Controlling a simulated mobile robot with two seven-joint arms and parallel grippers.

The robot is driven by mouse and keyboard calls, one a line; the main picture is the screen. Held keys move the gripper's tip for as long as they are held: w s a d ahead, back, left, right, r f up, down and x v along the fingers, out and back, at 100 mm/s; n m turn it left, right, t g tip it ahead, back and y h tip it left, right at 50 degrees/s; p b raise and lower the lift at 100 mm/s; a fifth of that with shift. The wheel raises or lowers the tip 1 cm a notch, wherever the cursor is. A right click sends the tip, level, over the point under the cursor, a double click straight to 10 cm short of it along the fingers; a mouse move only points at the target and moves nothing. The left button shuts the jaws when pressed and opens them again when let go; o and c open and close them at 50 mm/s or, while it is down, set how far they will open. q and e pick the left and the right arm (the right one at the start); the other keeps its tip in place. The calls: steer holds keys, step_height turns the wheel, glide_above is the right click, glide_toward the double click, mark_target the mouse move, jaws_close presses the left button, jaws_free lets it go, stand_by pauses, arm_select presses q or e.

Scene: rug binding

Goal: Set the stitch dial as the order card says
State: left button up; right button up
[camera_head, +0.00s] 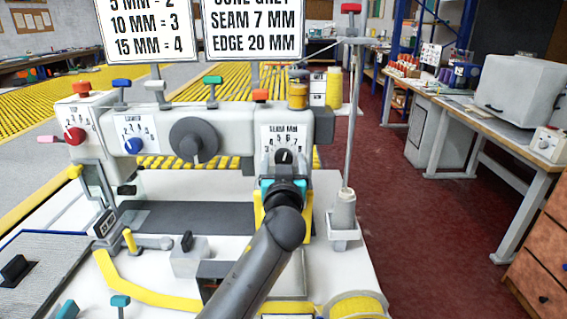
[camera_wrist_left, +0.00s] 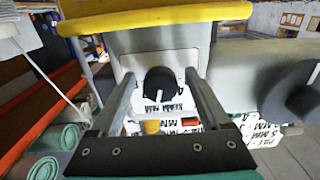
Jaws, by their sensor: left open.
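The stitch dial (camera_head: 284,157) is a black knob with a white mark, on a white plate lettered SEAM MM (camera_head: 270,133) on the machine's right end. Its mark points roughly straight up, near the 5 and 6; the exact setting is hard to read. The order card (camera_head: 252,38), cut off at the top, reads SEAM 7 MM and EDGE 20 MM. My left gripper (camera_head: 284,182) is in front of the dial. In the left wrist view my open fingers (camera_wrist_left: 160,84) stand either side of the dial (camera_wrist_left: 159,82), with gaps visible. My right gripper is out of view.
The machine also carries a red dial (camera_head: 75,136), a blue dial (camera_head: 134,145) and a dark handwheel (camera_head: 194,140). A thread stand pole (camera_head: 351,110) rises just right of the head. Red floor (camera_head: 420,230) lies open to the right.

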arm_select(q)
jaws_close()
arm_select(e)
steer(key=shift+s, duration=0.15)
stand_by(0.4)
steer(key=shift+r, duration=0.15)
arm_select(q)
steer(key=m+p, duration=0.1)
steer(key=m, duration=0.1)
steer(key=shift+m, duration=0.4)
steer(key=shift+a+m+p, duration=0.15)
steer(key=shift+m+p, duration=0.45)
steer(key=shift+m, duration=1)
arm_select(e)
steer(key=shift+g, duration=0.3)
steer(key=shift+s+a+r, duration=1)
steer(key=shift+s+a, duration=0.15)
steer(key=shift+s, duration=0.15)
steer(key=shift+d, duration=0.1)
